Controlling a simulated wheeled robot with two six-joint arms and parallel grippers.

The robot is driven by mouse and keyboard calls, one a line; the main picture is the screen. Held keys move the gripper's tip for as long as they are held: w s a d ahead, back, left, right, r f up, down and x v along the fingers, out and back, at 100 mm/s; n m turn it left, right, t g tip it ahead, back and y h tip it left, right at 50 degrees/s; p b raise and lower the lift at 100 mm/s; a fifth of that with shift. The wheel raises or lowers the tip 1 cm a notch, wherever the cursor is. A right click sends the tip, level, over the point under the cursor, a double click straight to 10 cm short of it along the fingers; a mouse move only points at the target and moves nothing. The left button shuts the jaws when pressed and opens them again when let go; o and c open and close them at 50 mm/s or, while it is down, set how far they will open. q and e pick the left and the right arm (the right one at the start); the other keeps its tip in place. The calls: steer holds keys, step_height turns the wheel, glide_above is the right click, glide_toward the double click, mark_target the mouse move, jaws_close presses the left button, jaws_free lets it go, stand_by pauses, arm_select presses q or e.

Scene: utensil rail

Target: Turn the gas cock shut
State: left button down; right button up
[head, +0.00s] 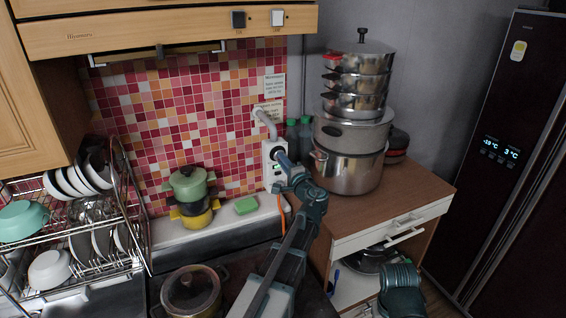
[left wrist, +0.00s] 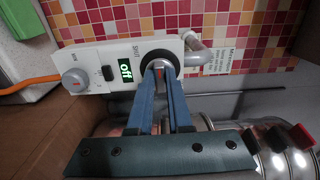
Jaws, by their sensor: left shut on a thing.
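The gas cock (left wrist: 158,54) is a round dark-ringed fitting on a white wall box (head: 268,178), below a grey pipe. In the left wrist view the box (left wrist: 96,46) has a green "off" display, the word "SHUT", a small black switch and a grey knob. My left gripper (head: 281,158) is at the cock. In the left wrist view its two blue fingers (left wrist: 160,68) are shut on the cock's handle, which they mostly hide. The handle's exact angle is hard to tell. My right gripper is not in view.
Stacked steel pots (head: 350,165) stand on the wooden cabinet (head: 420,190) close right of the box. Green bottles (head: 305,130) stand behind. Left are a green sponge (head: 246,205), small stacked pots (head: 188,184) and a dish rack (head: 100,270). An orange hose (left wrist: 30,84) leaves the box.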

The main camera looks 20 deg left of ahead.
arm_select(q)
steer(key=c, duration=0.8)
jaws_free()
steer(key=shift+c, duration=0.2)
steer(key=v, duration=1.4)
steer(key=shift+f, duration=0.1)
